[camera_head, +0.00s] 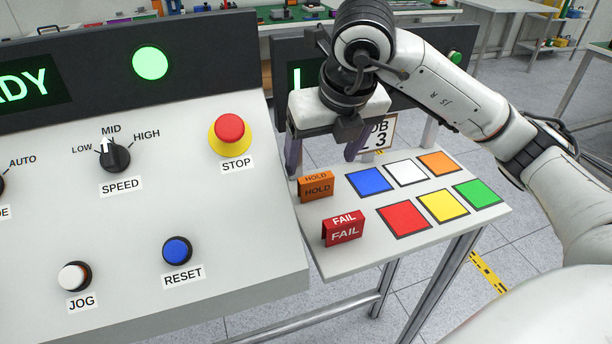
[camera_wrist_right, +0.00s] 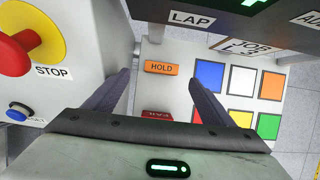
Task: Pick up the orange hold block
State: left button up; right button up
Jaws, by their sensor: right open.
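The orange hold block (camera_head: 316,188) stands upright on the small white side table, at its left part beside the control panel. It also shows in the right wrist view (camera_wrist_right: 161,68), between the two fingers and beyond their tips. My right gripper (camera_head: 325,155) is open and empty, above and behind the block in the head view. In the right wrist view its fingers (camera_wrist_right: 160,78) are spread wide on either side of the block's line. My left gripper is not in view.
A red fail block (camera_head: 343,229) stands just in front of the orange block. Coloured squares, including a blue one (camera_head: 369,182), lie to the right. The control panel (camera_head: 220,205) with a red stop button (camera_head: 229,128) rises close on the left.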

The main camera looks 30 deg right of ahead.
aim_at(318, 180)
jog(key=x, duration=0.6)
jog(key=p+x, duration=0.1)
jog(key=x, duration=0.2)
jog(key=shift+s+d+f, duration=0.1)
jog(key=shift+s+f, duration=0.05)
jog(key=shift+s, duration=0.2)
jog(key=shift+c, duration=0.6)
jog(key=c, duration=1)
